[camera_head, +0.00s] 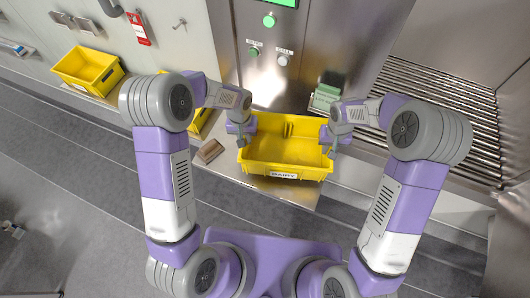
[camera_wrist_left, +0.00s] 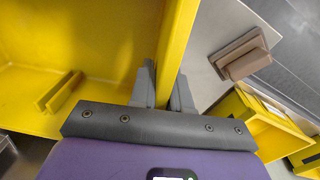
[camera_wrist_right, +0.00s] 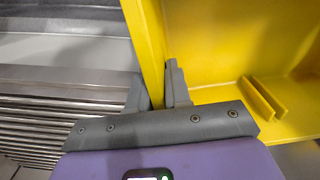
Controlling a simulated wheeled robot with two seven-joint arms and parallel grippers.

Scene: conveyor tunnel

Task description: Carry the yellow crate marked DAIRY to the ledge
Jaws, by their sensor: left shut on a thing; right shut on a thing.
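The yellow crate marked DAIRY (camera_head: 285,169) is in the middle of the head view, over a metal ledge, upright and with its label facing me. It looks empty inside. My left gripper (camera_head: 242,139) is shut on its left wall; the left wrist view shows the fingers (camera_wrist_left: 163,88) on both sides of that yellow wall. My right gripper (camera_head: 329,138) is shut on its right wall; the right wrist view shows the fingers (camera_wrist_right: 158,88) either side of that wall. I cannot tell whether the crate's base touches the ledge.
A brown block (camera_head: 208,151) lies on the ledge left of the crate. Another yellow crate (camera_head: 88,70) stands at the upper left, and one more is partly hidden behind my left arm. A roller conveyor (camera_head: 447,100) is at the right. A metal panel with green buttons (camera_head: 254,51) stands behind.

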